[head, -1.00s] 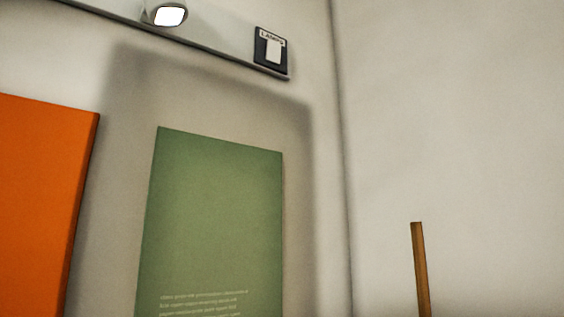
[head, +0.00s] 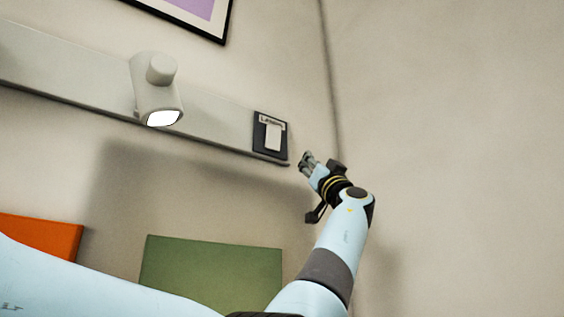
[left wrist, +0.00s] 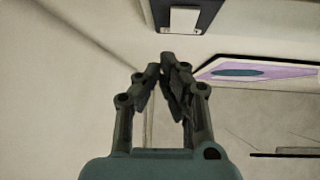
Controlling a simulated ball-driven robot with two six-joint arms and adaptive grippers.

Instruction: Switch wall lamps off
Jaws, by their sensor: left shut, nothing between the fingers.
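The lamp switch (head: 270,136) is a dark plate with a white rocker and a label, at the right end of a grey wall rail. It also shows at the top of the left wrist view (left wrist: 184,18). A white wall lamp (head: 154,88) is mounted on the rail to its left, and its face glows white. My left gripper (head: 306,160) is shut and empty, just right of and a little below the switch, apart from it in the picture. In the left wrist view its fingertips (left wrist: 168,62) meet below the switch plate. My right gripper is not in view.
The grey rail (head: 60,72) runs along the wall. A framed picture (head: 205,12) hangs above. A green panel (head: 210,272) and an orange panel (head: 45,238) are below. A wall corner stands close to the right of the switch.

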